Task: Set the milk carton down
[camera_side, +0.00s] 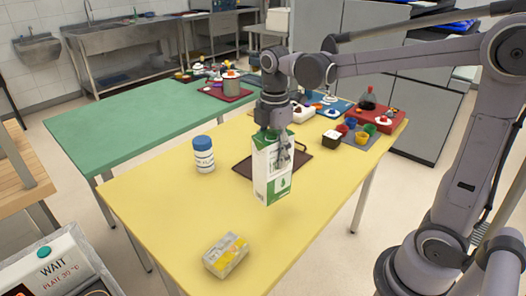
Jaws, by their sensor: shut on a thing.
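The milk carton (265,172) is white and green and stands upright near the middle of the yellow table (150,213). My gripper (282,150) comes down from above and is shut on the upper part of the carton. The carton covers part of a dark brown mat or board (242,168) behind it. I cannot tell whether the carton's base touches the table or hangs just above it.
A jar with a blue lid (204,155) stands to the left. A yellow and grey box (226,255) lies near the front edge. Coloured cups (361,137) and a red tray (393,118) are at the back right. The table's left front is clear.

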